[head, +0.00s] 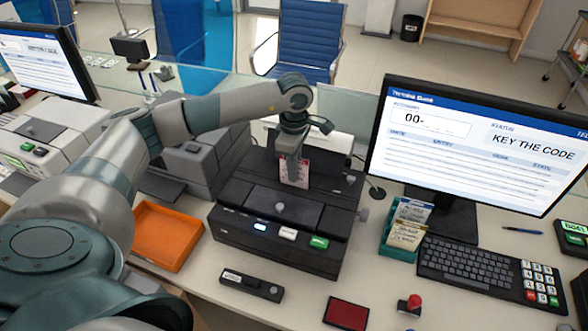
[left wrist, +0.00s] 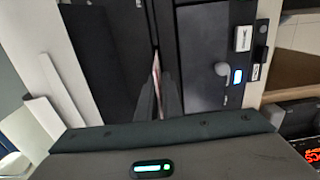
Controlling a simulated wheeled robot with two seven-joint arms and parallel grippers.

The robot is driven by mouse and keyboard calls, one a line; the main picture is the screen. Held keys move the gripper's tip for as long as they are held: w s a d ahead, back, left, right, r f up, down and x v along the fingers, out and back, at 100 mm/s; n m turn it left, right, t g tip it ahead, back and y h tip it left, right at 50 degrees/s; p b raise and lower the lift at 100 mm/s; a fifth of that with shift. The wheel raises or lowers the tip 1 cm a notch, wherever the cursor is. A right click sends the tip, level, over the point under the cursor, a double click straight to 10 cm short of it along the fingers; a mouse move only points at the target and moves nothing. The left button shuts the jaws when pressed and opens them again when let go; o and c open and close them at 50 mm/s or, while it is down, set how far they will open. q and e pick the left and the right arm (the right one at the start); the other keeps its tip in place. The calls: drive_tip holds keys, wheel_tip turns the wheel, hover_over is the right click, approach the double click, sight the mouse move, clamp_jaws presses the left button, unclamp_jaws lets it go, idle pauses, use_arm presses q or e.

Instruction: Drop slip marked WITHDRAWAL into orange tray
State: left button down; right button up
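My left gripper (head: 291,163) is above the black counter machine (head: 330,213), fingers pointing down. It is shut on a white slip with red print (head: 301,174). In the left wrist view the slip (left wrist: 157,68) shows edge-on as a thin pale line between the fingertips (left wrist: 157,90). The print is too small to read, so I cannot tell whether it says WITHDRAWAL. I cannot tell whether the slip's lower edge touches the machine. The orange tray (head: 189,262) lies empty on the counter, left of the machine. My right gripper is not in view.
A teal holder (head: 398,252) with several slips stands right of the machine, before the monitor (head: 470,140). A keyboard (head: 465,264), red stamp (head: 411,304), red pad (head: 347,313) and black device (head: 252,286) lie near the front. A grey machine (head: 190,160) stands behind the tray.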

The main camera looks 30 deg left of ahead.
use_arm(q)
drive_tip(key=shift+r, duration=0.2)
idle(0.4)
